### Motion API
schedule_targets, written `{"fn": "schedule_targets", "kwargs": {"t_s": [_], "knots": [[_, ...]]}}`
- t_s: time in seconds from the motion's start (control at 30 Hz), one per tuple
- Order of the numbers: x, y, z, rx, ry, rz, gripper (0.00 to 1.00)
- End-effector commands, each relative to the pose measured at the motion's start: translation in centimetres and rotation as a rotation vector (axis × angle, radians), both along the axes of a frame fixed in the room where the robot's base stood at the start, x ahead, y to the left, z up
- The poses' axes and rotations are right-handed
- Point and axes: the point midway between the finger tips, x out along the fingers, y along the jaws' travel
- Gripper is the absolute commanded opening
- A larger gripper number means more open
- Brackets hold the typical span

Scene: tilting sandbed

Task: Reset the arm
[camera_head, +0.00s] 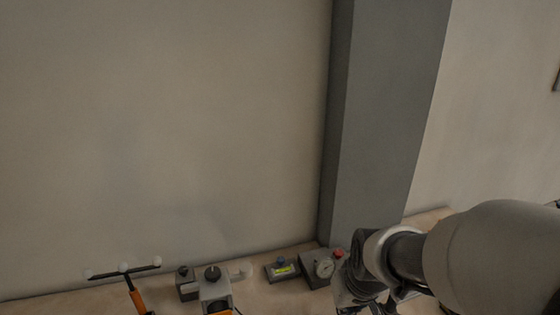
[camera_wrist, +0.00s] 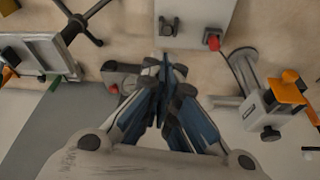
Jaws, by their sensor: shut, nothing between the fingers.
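My gripper (camera_head: 368,303) is at the bottom right of the head view, partly cut off by the frame edge. In the wrist view my gripper (camera_wrist: 166,74) has its blue-padded fingers together with nothing between them. It points at a pale wooden surface (camera_wrist: 135,35) that holds several devices. My arm enters the head view from the right and hides part of the surface. Whether the fingertips touch anything is not clear.
A grey pillar (camera_head: 382,120) rises behind. In the wrist view, an orange-handled device (camera_wrist: 285,95) is at right.

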Motion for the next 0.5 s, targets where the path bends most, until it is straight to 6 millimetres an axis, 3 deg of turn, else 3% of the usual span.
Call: {"fn": "schedule_targets", "kwargs": {"t_s": [0.03,0.2,0.4,0.5], "knots": [[-1.1,0.2,1.9,0.001,-0.019,-0.002,0.0],[-6.6,0.9,6.7,0.007,-0.049,-0.02,0.0],[-13.0,1.2,9.6,0.009,-0.071,-0.043,0.0],[-15.0,1.2,10.1,0.008,-0.078,-0.054,0.0]]}}
